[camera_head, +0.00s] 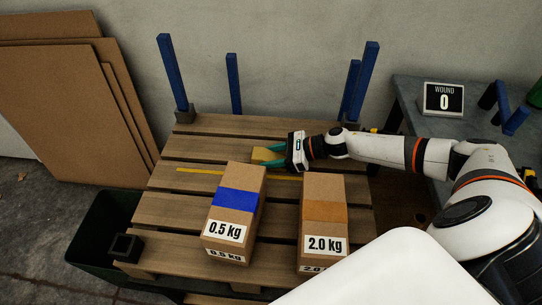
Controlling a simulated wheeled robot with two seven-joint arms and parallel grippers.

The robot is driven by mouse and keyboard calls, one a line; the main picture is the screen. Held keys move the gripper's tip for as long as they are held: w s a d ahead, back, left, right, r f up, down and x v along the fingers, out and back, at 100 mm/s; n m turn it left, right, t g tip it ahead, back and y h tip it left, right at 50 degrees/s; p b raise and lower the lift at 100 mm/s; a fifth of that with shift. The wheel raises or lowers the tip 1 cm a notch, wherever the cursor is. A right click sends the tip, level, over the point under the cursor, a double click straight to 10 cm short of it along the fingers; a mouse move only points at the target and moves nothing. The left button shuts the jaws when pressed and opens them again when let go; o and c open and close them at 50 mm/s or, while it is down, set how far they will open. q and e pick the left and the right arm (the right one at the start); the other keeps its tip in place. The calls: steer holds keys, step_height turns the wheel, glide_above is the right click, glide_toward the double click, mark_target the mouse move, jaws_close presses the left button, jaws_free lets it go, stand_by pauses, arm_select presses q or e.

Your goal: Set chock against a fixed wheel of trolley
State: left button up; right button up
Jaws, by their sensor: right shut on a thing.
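My right gripper (270,154) reaches in from the right over the far part of a wooden pallet (175,210). Its teal fingers are shut on a small yellowish block (262,155). I cannot tell whether this block is a chock, or whether it touches the slats. I see no trolley and no wheel. My left gripper is not in view.
A carton marked 0.5 kg (216,245) with a blue band and a carton marked 2.0 kg (323,190) stand on the pallet. Blue posts (173,75) rise at its back. Cardboard sheets (60,100) lean at left. A grey table (425,120) with a WOUND 0 sign (443,98) stands right.

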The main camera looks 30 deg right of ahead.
steer(key=o, duration=1.1)
steer(key=shift+r, duration=0.1)
